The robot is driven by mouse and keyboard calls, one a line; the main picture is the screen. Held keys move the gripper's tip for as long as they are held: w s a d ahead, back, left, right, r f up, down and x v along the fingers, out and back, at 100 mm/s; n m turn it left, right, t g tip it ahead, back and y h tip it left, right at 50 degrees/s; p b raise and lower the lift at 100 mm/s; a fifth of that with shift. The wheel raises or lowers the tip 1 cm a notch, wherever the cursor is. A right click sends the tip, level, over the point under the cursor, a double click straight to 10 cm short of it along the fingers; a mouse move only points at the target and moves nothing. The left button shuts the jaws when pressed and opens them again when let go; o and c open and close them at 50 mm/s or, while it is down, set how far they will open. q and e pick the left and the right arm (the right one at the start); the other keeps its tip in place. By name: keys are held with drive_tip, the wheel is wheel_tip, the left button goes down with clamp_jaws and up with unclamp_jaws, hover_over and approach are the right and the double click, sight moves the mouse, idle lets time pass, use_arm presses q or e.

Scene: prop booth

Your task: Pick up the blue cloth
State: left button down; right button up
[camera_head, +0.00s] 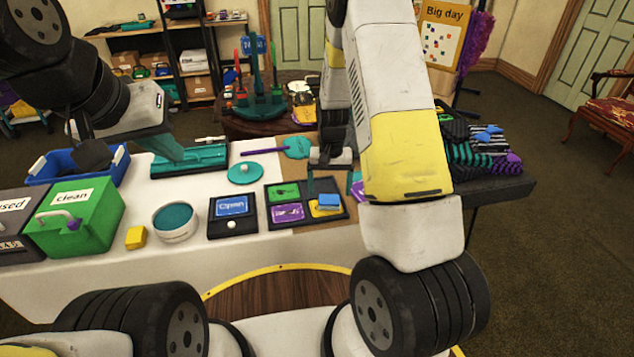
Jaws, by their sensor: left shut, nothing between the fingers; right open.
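A small crumpled blue cloth (487,132) appears to lie on top of the stack of striped fabrics at the right end of the table. My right gripper (330,168) is open above the table's middle, near the divided dark tray, left of the cloth and apart from it. My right arm stands between them and hides part of the table. My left gripper (78,128) is shut and empty over the table's left side, near the blue bin, far from the cloth. Its fingers show only in part.
A blue bin (48,165), a green "clean" box (108,207), a white bowl (176,233), a yellow block (136,237) and a dark "Open" panel (218,230) crowd the left. The divided tray (300,221) holds coloured pieces, one blue. A teal stand (262,92) is behind.

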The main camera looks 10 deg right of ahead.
sight(329, 200)
drive_tip(key=f, duration=0.5)
drive_tip(key=shift+w+d, duration=0.1)
drive_tip(key=shift+w, duration=0.2)
drive_tip(key=c, duration=1.4)
drive_tip(key=shift+r, duration=0.1)
drive_tip(key=shift+c, duration=0.2)
drive_tip(key=shift+r, duration=0.1)
drive_tip(key=shift+r, duration=0.55)
wheel_tip(329, 200, up, 2)
drive_tip(key=shift+r, duration=0.15)
drive_tip(key=s+d+r, duration=0.1)
drive_tip(key=s, duration=1.5)
drive_tip(key=shift+r, duration=0.15)
